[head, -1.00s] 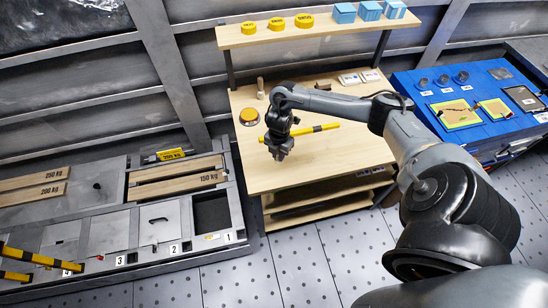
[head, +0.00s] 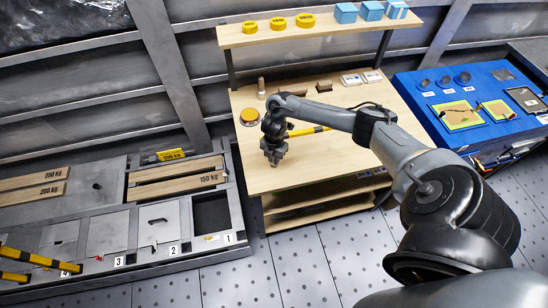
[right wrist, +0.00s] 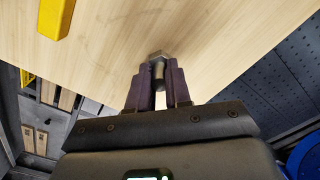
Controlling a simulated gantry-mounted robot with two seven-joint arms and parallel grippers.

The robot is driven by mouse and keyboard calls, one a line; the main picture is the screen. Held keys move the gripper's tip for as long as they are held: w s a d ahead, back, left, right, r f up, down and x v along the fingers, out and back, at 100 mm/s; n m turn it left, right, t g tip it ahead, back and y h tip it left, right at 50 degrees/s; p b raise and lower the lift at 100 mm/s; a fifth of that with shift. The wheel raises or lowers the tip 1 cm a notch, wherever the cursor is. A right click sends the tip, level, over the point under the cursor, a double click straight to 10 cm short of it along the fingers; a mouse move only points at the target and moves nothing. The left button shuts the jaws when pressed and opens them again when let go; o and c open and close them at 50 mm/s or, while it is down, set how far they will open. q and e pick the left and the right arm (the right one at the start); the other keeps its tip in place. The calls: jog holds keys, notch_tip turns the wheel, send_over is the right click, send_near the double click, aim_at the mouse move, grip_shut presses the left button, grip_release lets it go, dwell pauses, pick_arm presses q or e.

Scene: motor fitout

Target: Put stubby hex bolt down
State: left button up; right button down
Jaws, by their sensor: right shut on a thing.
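My right gripper (head: 273,157) is over the front left part of the wooden workbench (head: 340,155), pointing down. In the right wrist view its purple fingers (right wrist: 160,80) are shut on the stubby hex bolt (right wrist: 158,58), a small grey metal piece with its wider end at the fingertips. The bolt is close to the wooden top; I cannot tell if it touches. It is too small to make out in the head view. My left gripper is not in view.
A shelf (head: 318,33) holds yellow discs and blue boxes. A blue table (head: 470,105) stands right. The bench front is clear.

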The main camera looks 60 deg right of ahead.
jog(key=shift+f, duration=0.15)
jog(key=c, duration=1.1)
grip_release()
jog(key=shift+o, duration=0.2)
